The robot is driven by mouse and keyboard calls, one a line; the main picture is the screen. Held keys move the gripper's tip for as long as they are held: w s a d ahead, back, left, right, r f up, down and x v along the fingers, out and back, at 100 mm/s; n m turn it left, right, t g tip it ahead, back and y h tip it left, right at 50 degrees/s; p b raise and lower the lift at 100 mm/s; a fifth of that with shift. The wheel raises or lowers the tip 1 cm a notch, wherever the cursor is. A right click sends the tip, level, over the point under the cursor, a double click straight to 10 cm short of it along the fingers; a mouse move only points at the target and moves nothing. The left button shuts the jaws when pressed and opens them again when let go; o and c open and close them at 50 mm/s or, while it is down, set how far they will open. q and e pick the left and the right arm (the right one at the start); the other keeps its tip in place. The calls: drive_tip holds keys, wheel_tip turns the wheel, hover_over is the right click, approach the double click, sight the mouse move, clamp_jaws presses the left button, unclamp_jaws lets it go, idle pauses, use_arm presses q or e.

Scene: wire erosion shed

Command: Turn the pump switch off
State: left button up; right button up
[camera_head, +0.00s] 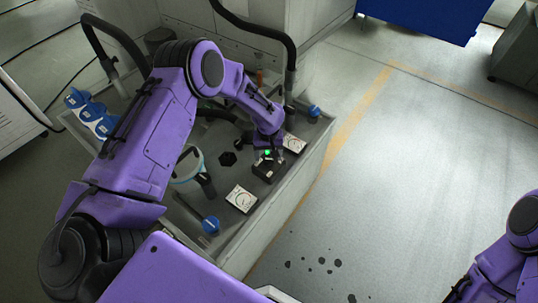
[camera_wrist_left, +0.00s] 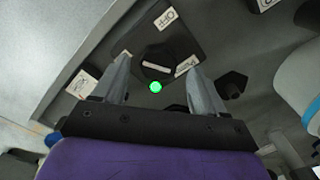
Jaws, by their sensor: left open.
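The pump switch (camera_wrist_left: 157,66) is a round black knob with a pale line across it on a dark box. It sits between an "OFF" label (camera_wrist_left: 167,18) and a lit green lamp (camera_wrist_left: 155,87). A white "Pump" label (camera_wrist_left: 187,65) is beside it. In the head view the black switch box (camera_head: 263,171) is partly hidden by my gripper. My left gripper (camera_wrist_left: 158,64) is open, its two fingers on either side of the knob in the picture. I cannot tell whether they touch it. My right gripper is out of view.
White dial plates (camera_head: 241,199) flank the switch box on the grey panel. Blue-topped knobs (camera_head: 211,226), a pale container (camera_head: 187,168) and black hoses (camera_head: 255,28) are nearby. The floor to the right is open, with a yellow line and dark spots.

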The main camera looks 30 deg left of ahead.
use_arm(q)
drive_tip(key=shift+f, duration=0.85)
drive_tip(key=c, duration=1.1)
drive_tip(key=shift+o, duration=0.2)
drive_tip(key=m+b, duration=0.1)
drive_tip(key=m, duration=0.2)
drive_tip(key=shift+d, duration=0.1)
drive_tip(key=m, duration=0.2)
drive_tip(key=shift+m+b, duration=0.3)
drive_tip(key=m+b, duration=0.1)
drive_tip(key=m, duration=0.5)
drive_tip(key=shift+r, duration=0.1)
drive_tip(key=shift+m, duration=0.3)
